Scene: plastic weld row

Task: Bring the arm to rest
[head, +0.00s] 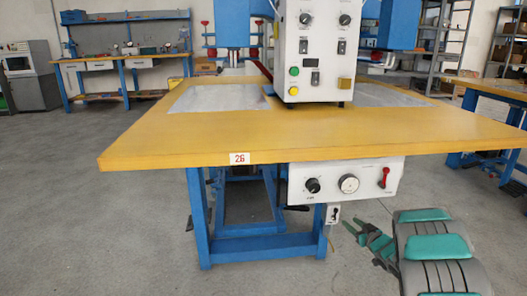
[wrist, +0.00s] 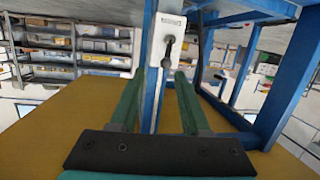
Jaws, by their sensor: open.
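My gripper (head: 359,228) is at the lower right of the head view, in front of the welding table and below its top. Its two green fingers stand apart with nothing between them. My arm's grey and green link is folded close behind it. In the wrist view the open gripper (wrist: 160,78) points toward a small white switch box (wrist: 168,38) with a dark lever or plug. That box (head: 333,213) also shows in the head view by the table's right front leg. I cannot tell whether the fingertips touch anything.
The yellow tabletop (head: 180,137) on a blue frame (head: 262,246) carries a white control unit (head: 319,45). A white panel (head: 345,182) with knobs and a red lever hangs beneath it. Another table (head: 492,90) stands at the right. Grey floor (head: 90,230) is open at left.

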